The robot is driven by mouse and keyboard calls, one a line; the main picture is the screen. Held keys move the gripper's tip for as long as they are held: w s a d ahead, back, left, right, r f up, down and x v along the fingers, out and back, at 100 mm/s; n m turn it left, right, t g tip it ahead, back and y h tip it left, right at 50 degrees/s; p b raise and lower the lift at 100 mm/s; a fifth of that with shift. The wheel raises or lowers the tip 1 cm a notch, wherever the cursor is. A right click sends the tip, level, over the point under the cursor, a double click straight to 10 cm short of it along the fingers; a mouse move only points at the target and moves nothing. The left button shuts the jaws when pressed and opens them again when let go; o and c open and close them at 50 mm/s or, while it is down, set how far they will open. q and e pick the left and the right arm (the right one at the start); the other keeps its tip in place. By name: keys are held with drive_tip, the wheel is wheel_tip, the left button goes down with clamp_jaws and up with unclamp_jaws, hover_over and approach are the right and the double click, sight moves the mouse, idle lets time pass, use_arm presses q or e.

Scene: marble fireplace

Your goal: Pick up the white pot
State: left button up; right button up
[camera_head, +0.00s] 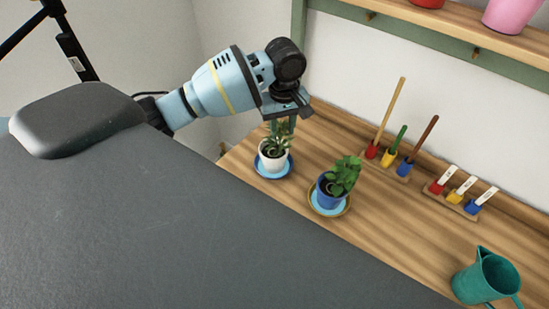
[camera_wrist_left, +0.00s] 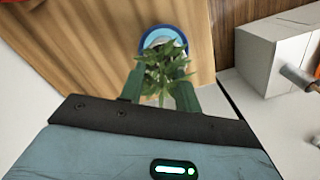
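The white pot (camera_head: 272,162) holds a leafy green plant and stands upright on a blue saucer (camera_head: 262,172) on the wooden table. My left gripper (camera_head: 281,128) points down just above it, its fingers at the height of the leaves. In the left wrist view the two green fingers (camera_wrist_left: 161,74) are apart, with the plant's leaves (camera_wrist_left: 160,78) between them. The saucer (camera_wrist_left: 148,38) shows beyond the fingertips, and the leaves hide most of the pot. My right gripper is in neither view.
A blue pot (camera_head: 328,195) with a plant stands on a saucer to the right. Behind are a rack of colored tools (camera_head: 392,158) and a rack of labelled pieces (camera_head: 459,193). A teal watering can (camera_head: 484,279) stands at the lower right. The table between is clear.

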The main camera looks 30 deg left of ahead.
use_arm(q)
hover_over(280, 156)
drive_tip(key=shift+w+a+f, duration=0.1)
drive_tip(key=shift+f, duration=1.2)
drive_tip(key=shift+w+a+f, duration=0.1)
drive_tip(key=shift+f, duration=1.2)
drive_tip(key=shift+c, duration=0.2)
clamp_jaws()
